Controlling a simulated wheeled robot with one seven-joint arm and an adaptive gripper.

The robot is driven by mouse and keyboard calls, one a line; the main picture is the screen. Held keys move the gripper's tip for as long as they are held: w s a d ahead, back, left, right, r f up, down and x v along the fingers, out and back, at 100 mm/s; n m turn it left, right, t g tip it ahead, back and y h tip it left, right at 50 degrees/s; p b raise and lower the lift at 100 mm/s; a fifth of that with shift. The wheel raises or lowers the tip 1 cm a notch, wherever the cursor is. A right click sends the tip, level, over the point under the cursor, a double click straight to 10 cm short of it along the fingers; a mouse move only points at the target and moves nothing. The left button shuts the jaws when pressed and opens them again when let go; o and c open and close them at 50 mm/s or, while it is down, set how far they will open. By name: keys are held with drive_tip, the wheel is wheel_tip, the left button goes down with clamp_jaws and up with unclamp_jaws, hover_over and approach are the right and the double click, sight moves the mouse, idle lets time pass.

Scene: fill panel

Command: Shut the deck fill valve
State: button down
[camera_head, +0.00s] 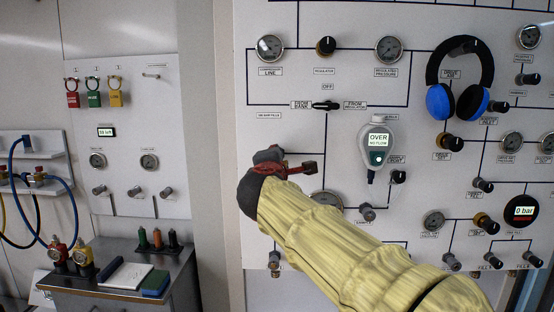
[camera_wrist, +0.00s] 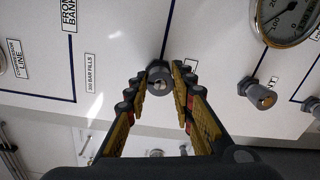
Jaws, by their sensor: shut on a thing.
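My gripper (camera_head: 268,160) is at the left-centre of the white panel (camera_head: 300,80), below the bank/regulator selector. In the wrist view my gripper (camera_wrist: 158,88) has its two fingers on either side of a small grey valve knob (camera_wrist: 158,82), shut on it. The knob sits on a dark pipe line, near the "300 BAR FILLS" label (camera_wrist: 92,72). In the head view the gripper and arm hide this knob. I cannot read a label for it. A red piece (camera_head: 305,168) shows beside the fingers; I cannot tell what it belongs to.
A gauge (camera_head: 326,200) and a grey knob (camera_head: 367,212) are right of the gripper. A handheld meter reading "OVER" (camera_head: 378,140) and blue headphones (camera_head: 455,85) hang further right.

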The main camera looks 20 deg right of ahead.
drive_tip(key=shift+w+f, duration=0.1)
drive_tip(key=shift+f, duration=0.2)
drive_tip(key=c, duration=1.9)
unclamp_jaws()
drive_tip(key=o, duration=0.4)
drive_tip(key=shift+r, duration=0.2)
drive_tip(key=shift+a, duration=0.1)
drive_tip(key=v, duration=1.2)
drive_tip(key=shift+f, duration=0.1)
